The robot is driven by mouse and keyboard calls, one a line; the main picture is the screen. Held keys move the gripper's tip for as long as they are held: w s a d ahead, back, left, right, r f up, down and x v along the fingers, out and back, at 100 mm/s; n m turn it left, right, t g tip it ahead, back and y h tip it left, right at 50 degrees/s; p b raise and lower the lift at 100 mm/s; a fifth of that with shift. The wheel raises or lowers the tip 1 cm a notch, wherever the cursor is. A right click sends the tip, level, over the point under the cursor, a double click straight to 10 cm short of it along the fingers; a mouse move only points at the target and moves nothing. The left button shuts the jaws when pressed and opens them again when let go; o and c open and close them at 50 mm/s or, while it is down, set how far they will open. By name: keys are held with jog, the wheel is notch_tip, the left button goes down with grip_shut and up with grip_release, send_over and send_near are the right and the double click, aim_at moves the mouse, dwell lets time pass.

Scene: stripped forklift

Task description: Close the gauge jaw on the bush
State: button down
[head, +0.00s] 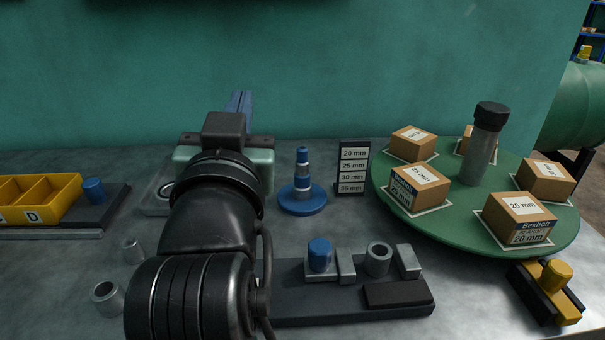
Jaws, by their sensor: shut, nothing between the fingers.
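The gauge has a dark base (290,301) at the front centre. Its jaw (345,266) is an upright grey block on a slide with a blue knob (319,254), left of the bush. The bush (378,261) is a grey ring standing upright. A narrow gap shows between jaw and bush. Another grey block (409,262) stands close to the bush on its right. My gripper (239,98) is beyond my wrist, its blue fingers together and empty, pointing away toward the wall. It is well behind and left of the gauge. My arm hides part of its body and the gauge's left end.
A blue stepped cone (303,190) and a size sign (354,169) stand behind the gauge. A green round table (455,215) with several boxes is at right. A yellow-topped block (553,280) is front right. Loose rings (107,298) and a yellow bin (40,197) are left.

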aim_at(329, 259)
jog(key=w+a+f+m+g+h+p, duration=0.15)
jog(key=a+f+g+p, duration=0.35)
jog(key=g+p, duration=0.75)
jog(key=s+g+h+p, duration=0.3)
jog(key=s+p, duration=0.8)
jog(key=p, duration=0.7)
jog(key=shift+f+m+g+h+p, duration=0.35)
jog(key=shift+m+h+p, duration=0.1)
jog(key=shift+h, duration=0.4)
jog(key=shift+d, duration=0.1)
jog(key=p+x, duration=0.1)
jog(key=x, duration=0.8)
jog(key=shift+d, duration=0.15)
jog(key=d, duration=0.1)
jog(key=d+p, duration=0.2)
jog(key=shift+s+d+f, duration=0.15)
jog(key=shift+f, duration=0.15)
jog(key=shift+d+f+p, duration=0.1)
jog(key=shift+d+p, duration=0.25)
jog(key=shift+d, duration=0.1)
